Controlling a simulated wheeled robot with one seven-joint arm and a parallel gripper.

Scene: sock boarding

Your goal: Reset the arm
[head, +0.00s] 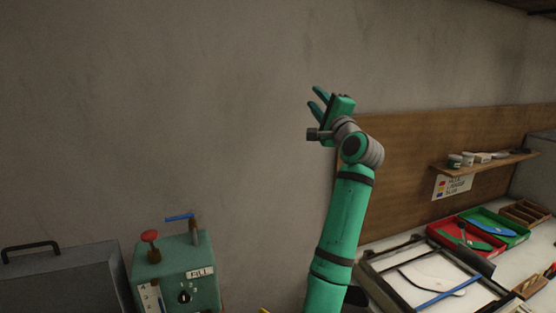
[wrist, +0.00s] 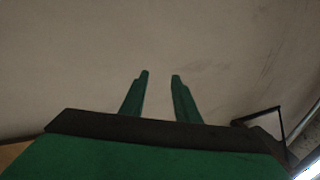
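My green arm stands raised in the head view, its wrist bent over to the left. My gripper (head: 317,98) is at its top, in front of the bare wall and well above the bench. In the wrist view my gripper (wrist: 160,75) shows two green fingers with a clear gap between them. Nothing is between the fingers; only the grey-beige wall lies behind. The gripper is open, empty and touches nothing that I can see.
A teal machine (head: 182,277) with a red knob and blue lever stands lower left, beside a grey box (head: 62,280). At right are a framed tray (head: 480,305), a red bin (head: 463,236), a green bin (head: 497,222) and a wooden shelf (head: 490,164). The upper left is free.

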